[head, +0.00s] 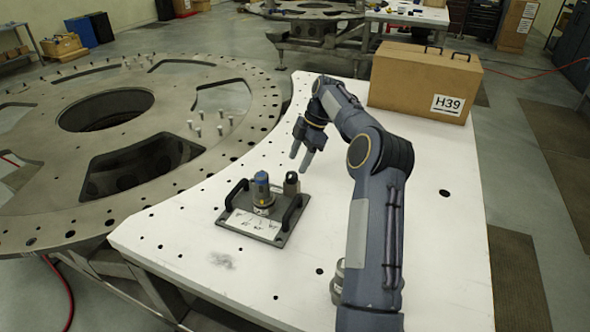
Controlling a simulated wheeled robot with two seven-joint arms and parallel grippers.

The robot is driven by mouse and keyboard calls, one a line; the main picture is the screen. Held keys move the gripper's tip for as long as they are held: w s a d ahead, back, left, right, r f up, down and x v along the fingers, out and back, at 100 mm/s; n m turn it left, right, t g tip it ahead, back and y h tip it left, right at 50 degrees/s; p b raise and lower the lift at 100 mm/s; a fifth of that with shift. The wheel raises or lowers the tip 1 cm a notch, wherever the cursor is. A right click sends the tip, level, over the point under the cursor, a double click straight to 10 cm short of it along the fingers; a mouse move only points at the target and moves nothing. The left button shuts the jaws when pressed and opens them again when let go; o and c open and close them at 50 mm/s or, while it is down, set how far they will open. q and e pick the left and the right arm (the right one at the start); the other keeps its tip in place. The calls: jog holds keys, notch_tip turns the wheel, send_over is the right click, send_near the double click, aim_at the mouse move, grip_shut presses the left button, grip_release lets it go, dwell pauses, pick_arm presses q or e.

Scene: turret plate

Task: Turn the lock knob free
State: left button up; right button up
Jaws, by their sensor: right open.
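A dark base plate with two black handles (233,192) lies on the white table. A white label (253,224) lies along the plate's front. I cannot tell which part locks. My right gripper (299,163) is open and empty, pointing down above and behind the plate, apart from the knob and the cylinder. My left gripper is not in view.
The white table (430,240) has several small holes and free room around the plate. A large round metal turret plate (225,90) with several upright pins adjoins it at left. A brown case marked H39 (410,82) stands at the table's back right.

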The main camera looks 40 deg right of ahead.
jog(key=shift+v, duration=1.5)
